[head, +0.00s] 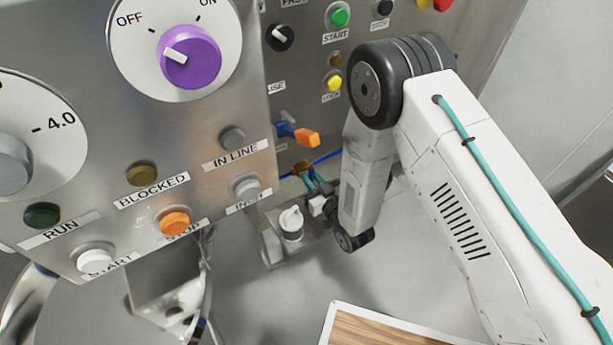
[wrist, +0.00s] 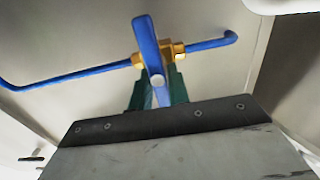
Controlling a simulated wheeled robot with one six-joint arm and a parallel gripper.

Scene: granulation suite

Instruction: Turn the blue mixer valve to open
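The blue mixer valve has a flat blue handle (wrist: 146,42) on a brass body (wrist: 178,49), set in a thin blue pipe (wrist: 75,75). In the wrist view the handle stands nearly upright, crosswise to the pipe. My gripper (wrist: 158,92) has its two dark green fingers on either side of the handle's lower part, with the handle between them. The fingers look spread, with a gap beside the handle; contact is not clear. In the head view the brass body (head: 301,167) and my gripper (head: 312,182) show small, partly hidden by my arm.
A control panel (head: 90,180) with knobs and buttons fills the left foreground. An orange-tipped blue lever (head: 305,136) sticks out of the cabinet above the valve. A white-topped fitting (head: 291,222) stands below it. A wooden-topped surface (head: 375,330) lies at the bottom.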

